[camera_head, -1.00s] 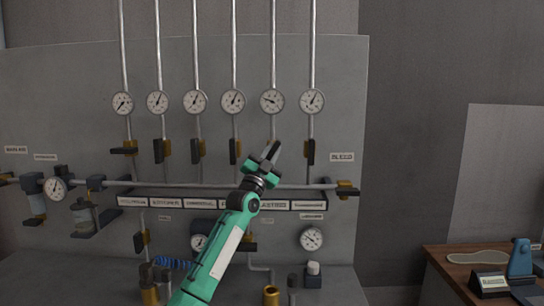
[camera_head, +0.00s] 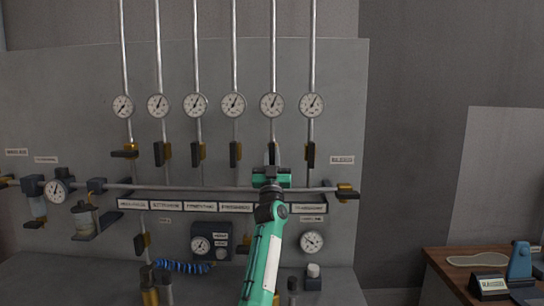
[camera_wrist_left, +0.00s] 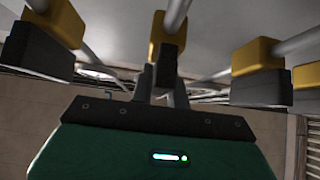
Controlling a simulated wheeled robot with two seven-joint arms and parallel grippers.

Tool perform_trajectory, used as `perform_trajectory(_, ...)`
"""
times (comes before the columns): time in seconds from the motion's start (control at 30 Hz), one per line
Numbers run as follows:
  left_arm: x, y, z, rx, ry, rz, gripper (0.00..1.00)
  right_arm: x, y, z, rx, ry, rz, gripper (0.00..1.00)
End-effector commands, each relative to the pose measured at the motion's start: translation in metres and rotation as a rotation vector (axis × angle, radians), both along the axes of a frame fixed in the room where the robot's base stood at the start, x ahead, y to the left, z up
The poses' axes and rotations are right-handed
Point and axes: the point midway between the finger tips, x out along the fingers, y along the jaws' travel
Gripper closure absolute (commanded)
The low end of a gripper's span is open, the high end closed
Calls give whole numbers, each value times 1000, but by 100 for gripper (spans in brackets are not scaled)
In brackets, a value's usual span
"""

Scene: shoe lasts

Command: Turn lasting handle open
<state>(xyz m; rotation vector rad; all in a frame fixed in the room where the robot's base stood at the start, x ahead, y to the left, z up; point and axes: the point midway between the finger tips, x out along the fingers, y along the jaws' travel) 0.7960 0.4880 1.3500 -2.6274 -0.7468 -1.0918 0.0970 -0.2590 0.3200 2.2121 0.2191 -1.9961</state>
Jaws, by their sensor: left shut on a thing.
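The lasting handle (camera_wrist_left: 166,65) is a dark lever under a gold valve body in the left wrist view, hanging in line with its pipe. My right gripper is not in view.
Neighbouring valve handles (camera_head: 235,154) (camera_head: 311,154) hang down close on both sides. The first handle (camera_head: 124,154) lies crosswise. A horizontal pipe (camera_head: 220,188) with a label strip (camera_head: 185,206) runs below. A wooden bench (camera_head: 460,262) stands at the right.

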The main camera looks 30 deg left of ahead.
Motion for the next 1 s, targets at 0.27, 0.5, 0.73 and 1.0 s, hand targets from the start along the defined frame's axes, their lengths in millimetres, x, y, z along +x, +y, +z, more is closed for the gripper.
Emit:
perform_trajectory(0.27, 1, 0, -2, -7, -1, -2, 100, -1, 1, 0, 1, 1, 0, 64)
perform_trajectory(0.5, 1, 0, -2, -6, -1, -1, 64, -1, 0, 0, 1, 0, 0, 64)
perform_trajectory(0.73, 0, 0, 0, -6, -2, -1, 62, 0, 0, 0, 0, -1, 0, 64)
perform_trajectory(1.0, -11, -7, -18, -7, -2, -1, 62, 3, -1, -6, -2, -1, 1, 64)
